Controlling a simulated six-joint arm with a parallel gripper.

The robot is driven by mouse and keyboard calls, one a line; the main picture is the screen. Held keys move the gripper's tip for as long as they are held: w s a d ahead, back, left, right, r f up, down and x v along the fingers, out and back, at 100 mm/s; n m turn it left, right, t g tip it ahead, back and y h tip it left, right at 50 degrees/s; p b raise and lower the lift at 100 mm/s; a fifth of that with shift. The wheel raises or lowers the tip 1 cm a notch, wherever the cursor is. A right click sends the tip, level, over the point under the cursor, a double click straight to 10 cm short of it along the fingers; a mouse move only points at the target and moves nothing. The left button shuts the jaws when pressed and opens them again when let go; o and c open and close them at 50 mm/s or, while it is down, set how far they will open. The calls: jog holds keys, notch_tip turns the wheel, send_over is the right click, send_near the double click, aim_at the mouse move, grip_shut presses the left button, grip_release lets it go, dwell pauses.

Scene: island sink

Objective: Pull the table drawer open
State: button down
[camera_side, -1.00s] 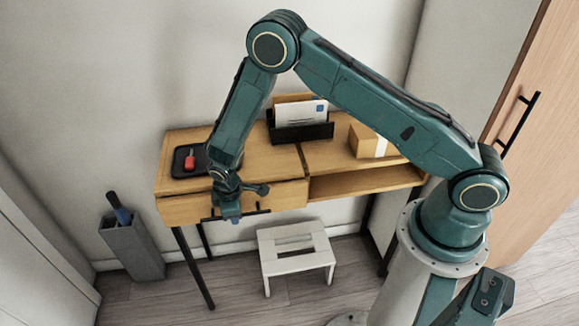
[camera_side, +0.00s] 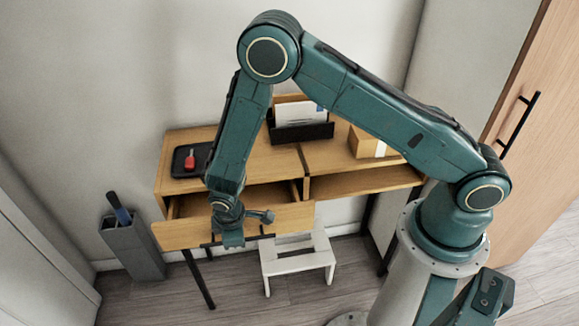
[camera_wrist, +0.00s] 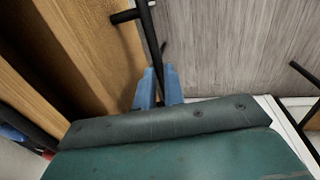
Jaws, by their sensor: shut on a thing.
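The wooden table (camera_side: 258,160) stands against the wall. Its drawer (camera_side: 178,235) is pulled partly out, and a strip of its inside shows behind the front panel. The black bar handle runs along the drawer front; in the wrist view the handle (camera_wrist: 150,38) passes between the blue fingers of my gripper (camera_wrist: 158,88). My gripper (camera_side: 232,240) is shut on the handle, in front of the drawer. The part of the handle between the fingers is mostly hidden in the side view.
A black tray (camera_side: 178,172) with a red item and a black letter holder (camera_side: 302,132) stand on the tabletop. A box (camera_side: 366,143) sits at the right. A white stool (camera_side: 297,262) stands below, close to the drawer. A grey bin (camera_side: 133,250) stands left.

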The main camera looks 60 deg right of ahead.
jog(key=s+a, duration=0.7)
jog(key=shift+s+a, duration=0.15)
jog(key=shift+a, duration=0.1)
jog(key=c, duration=1.5)
grip_release()
jog(key=shift+r, duration=0.2)
jog(key=shift+s+a+r, duration=0.3)
jog(key=shift+r, duration=1.9)
jog(key=shift+s+a+r, duration=0.3)
jog(key=shift+s+r, duration=0.05)
jog(key=shift+r, duration=1.8)
jog(key=shift+s+a+r, duration=0.3)
jog(key=shift+r, duration=1.9)
jog(key=shift+r, duration=0.1)
